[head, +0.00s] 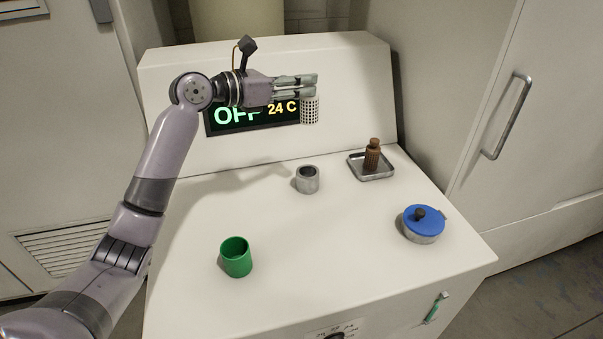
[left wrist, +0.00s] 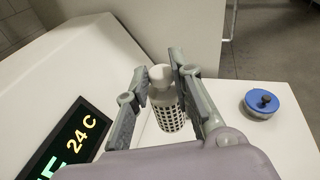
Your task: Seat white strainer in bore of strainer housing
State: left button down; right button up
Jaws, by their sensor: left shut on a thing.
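The white strainer (head: 310,112) is a perforated cylinder hanging upright from the tips of my left gripper (head: 312,86), which is shut on its upper part. In the left wrist view the white strainer (left wrist: 170,116) shows between the two fingers of my left gripper (left wrist: 160,80). A short grey metal cylinder with an open bore (head: 307,181), which looks like the strainer housing, stands on the white cabinet top. The strainer is well above and behind it, in front of the display panel, clear of the housing. My right gripper is in neither view.
A green cup (head: 236,258) stands at the front left. A brown bottle-like part (head: 373,156) stands in a square metal tray (head: 358,175) at the back right. A blue-lidded round pot (head: 424,221) is at the right. The cabinet top (head: 330,250) is clear in the middle.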

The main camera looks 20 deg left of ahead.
aim_at(302, 119)
pick_arm(q)
jog(key=f, duration=0.8)
jog(key=shift+s+d+f, duration=0.1)
jog(key=shift+s+d, duration=0.05)
jog(key=shift+s, duration=0.05)
notch_tip(302, 119, down, 12)
jog(key=shift+f+b, duration=0.15)
jog(key=shift+b, duration=0.25)
jog(key=c, duration=1.8)
grip_release()
jog(key=shift+w+f, duration=0.2)
jog(key=shift+w, duration=0.05)
jog(key=shift+o, duration=1)
jog(key=shift+r, duration=0.1)
jog(key=shift+o, duration=0.6)
jog(key=shift+s+r, duration=0.15)
jog(key=shift+o, duration=0.4)
jog(key=shift+r, duration=0.15)
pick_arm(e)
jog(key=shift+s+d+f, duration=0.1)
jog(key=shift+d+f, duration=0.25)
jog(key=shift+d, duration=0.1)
